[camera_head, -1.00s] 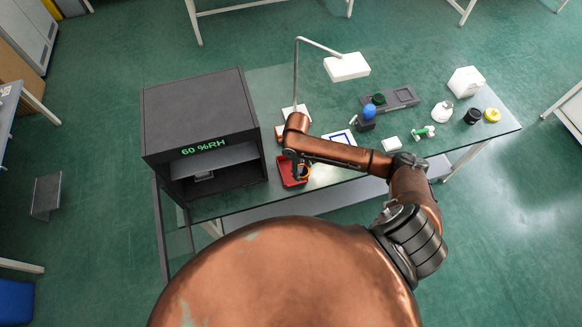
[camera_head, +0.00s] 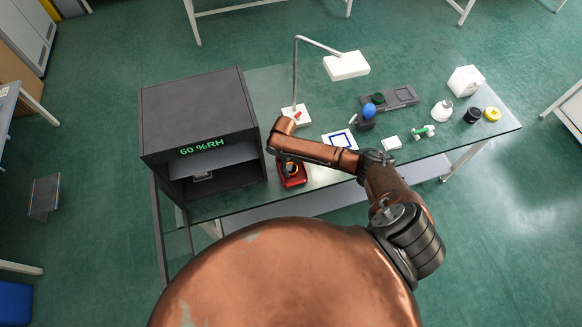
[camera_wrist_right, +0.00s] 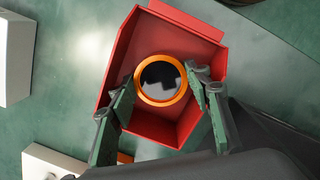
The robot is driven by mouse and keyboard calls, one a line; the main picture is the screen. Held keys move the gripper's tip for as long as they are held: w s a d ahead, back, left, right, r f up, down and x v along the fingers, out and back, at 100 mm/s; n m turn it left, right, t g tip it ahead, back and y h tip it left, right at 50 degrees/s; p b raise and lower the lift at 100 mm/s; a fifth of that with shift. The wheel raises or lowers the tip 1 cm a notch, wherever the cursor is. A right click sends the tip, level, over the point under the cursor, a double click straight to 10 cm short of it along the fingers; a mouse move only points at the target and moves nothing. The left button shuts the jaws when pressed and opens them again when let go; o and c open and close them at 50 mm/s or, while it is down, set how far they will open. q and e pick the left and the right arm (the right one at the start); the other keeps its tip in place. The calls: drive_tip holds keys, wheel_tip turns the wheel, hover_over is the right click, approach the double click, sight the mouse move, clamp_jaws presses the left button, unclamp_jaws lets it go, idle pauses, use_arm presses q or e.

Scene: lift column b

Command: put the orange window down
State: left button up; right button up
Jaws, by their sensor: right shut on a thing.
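The orange window (camera_wrist_right: 161,80) is a round orange ring around a dark glossy disc. My right gripper (camera_wrist_right: 160,76) is shut on it, one finger on each side of the ring. In the head view the window (camera_head: 292,168) shows only as a small orange bit below my right gripper (camera_head: 288,164), mostly hidden by the arm. A red tray (camera_wrist_right: 119,72) with raised walls lies under the window, and it also shows in the head view (camera_head: 296,182). The window is over the tray's inside; I cannot tell if it touches the floor of it. My left gripper is not in view.
A dark cabinet (camera_head: 200,110) reading 60 %RH stands left of the tray. A lamp (camera_head: 347,66) rises behind. A blue-framed white sheet (camera_head: 327,136) lies to the right, and several small items stand further right on the glass table (camera_head: 430,165).

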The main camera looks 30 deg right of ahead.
sight(288, 167)
drive_tip(key=o, duration=0.9)
drive_tip(key=r, duration=0.4)
drive_tip(key=w+r, duration=0.1)
drive_tip(key=r, duration=0.7)
drive_tip(key=shift+w+a, duration=0.15)
drive_tip(key=shift+a, duration=0.15)
